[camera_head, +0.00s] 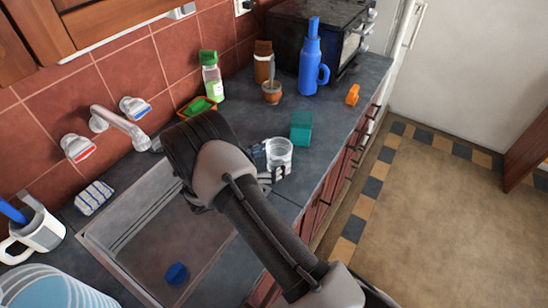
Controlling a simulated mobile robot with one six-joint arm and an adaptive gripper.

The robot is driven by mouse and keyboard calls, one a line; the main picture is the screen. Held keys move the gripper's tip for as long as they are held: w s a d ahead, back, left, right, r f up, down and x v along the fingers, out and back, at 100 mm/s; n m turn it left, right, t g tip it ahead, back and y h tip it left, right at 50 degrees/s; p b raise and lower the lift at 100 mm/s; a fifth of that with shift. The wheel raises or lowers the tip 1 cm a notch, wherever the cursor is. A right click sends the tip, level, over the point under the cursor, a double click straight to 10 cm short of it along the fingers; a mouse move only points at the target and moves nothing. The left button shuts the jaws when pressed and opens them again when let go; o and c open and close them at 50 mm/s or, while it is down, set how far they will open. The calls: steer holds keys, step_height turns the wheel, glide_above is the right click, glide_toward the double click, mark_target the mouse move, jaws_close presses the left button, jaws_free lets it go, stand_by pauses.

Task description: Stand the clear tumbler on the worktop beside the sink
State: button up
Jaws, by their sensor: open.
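The clear tumbler (280,152) looks upright at the worktop (328,140), just right of the sink (140,268). My gripper (268,165) is right at the tumbler, with dark and pale finger parts showing to its left and below it. The fingers are open. My arm hides part of the gripper and the sink's far right corner. I cannot tell whether the fingers touch the glass, or see clearly the tumbler's base on the worktop.
A teal block (301,128) stands close behind the tumbler. Further back are a blue bottle (311,65), a small brown cup (271,92), a green-capped bottle (211,78) and an orange item (352,95). A blue object (177,273) lies in the sink.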

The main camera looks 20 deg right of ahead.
steer(key=shift+r, duration=0.2)
steer(key=s+a+p, duration=0.2)
steer(key=a, duration=0.9)
steer(key=w+a+r+n+t+y, duration=0.3)
steer(key=w+r+t+y, duration=0.45)
steer(key=w+r, duration=0.55)
steer(key=a+r+n+t+y, duration=0.2)
steer(key=a+r+n+y, duration=0.3)
steer(key=r+y, duration=0.55)
steer(key=s+r+n+g+y, duration=0.1)
steer(key=s+r+n+g, duration=0.15)
steer(key=s, duration=0.65)
steer(key=s+r+n+g+y, duration=0.1)
steer(key=s+r+n, duration=0.2)
steer(key=s, duration=0.5)
steer(key=s+d+f+g, duration=0.1)
steer(key=s+d+f, duration=0.1)
steer(key=s, duration=0.5)
steer(key=s+d+f+n+g+h, duration=0.1)
steer(key=s+d+g, duration=0.1)
steer(key=s, duration=0.6)
steer(key=s+d+f+n+g+h, duration=0.1)
steer(key=s+d, duration=0.3)
steer(key=s, duration=0.4)
steer(key=shift+d+f+g, duration=0.25)
steer(key=shift+f+g, duration=0.15)
steer(key=shift+f, duration=0.45)
